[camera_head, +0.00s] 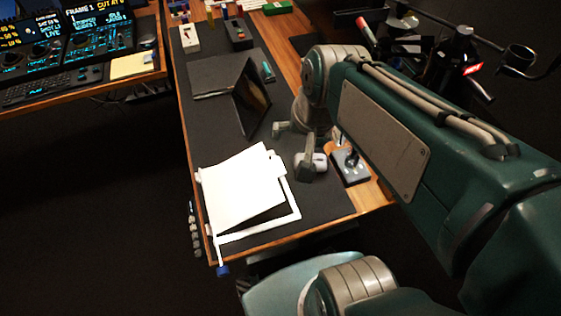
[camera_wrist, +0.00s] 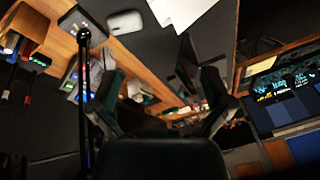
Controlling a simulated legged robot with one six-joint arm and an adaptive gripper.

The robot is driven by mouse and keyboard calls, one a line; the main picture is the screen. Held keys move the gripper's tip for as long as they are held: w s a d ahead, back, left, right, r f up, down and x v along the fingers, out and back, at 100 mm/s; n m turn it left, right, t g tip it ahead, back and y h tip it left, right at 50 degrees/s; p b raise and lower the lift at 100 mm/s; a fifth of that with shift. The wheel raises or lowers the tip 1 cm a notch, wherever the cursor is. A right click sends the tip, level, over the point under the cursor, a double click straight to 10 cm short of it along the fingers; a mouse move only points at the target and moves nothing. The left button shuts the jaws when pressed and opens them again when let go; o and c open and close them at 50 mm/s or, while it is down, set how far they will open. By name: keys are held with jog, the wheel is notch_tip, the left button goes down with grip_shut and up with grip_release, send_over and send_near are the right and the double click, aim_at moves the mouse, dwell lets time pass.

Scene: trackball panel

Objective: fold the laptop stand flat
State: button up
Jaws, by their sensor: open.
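The white laptop stand (camera_head: 240,190) is at the near end of the black desk mat in the head view. Its flat plate appears raised and tilted above a thin white base frame, which shows along the right and near sides. Part of a white thing that looks like the stand (camera_wrist: 182,8) shows at the top of the wrist view. My gripper (camera_head: 292,150) is above the mat, to the right of and beyond the stand, apart from it. Its two fingers are spread with nothing between them; they also show in the wrist view (camera_wrist: 163,100).
A dark, opened laptop-like thing (camera_head: 252,98) stands beyond the stand. A white mouse (camera_head: 318,160) sits partly behind a finger. A joystick box (camera_head: 351,165) is at the desk's right edge. Small devices line the far end. The mat's left strip is clear.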

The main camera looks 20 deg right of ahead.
jog(key=w+d+f+m+g+y, duration=0.2)
jog(key=w+f+m+g, duration=0.1)
jog(key=w+f+m, duration=0.35)
jog(key=m+y, duration=0.2)
jog(key=m, duration=0.5)
send_near(280, 164)
jog(key=shift+g, duration=0.4)
jog(key=x, duration=0.9)
jog(key=shift+w, duration=0.25)
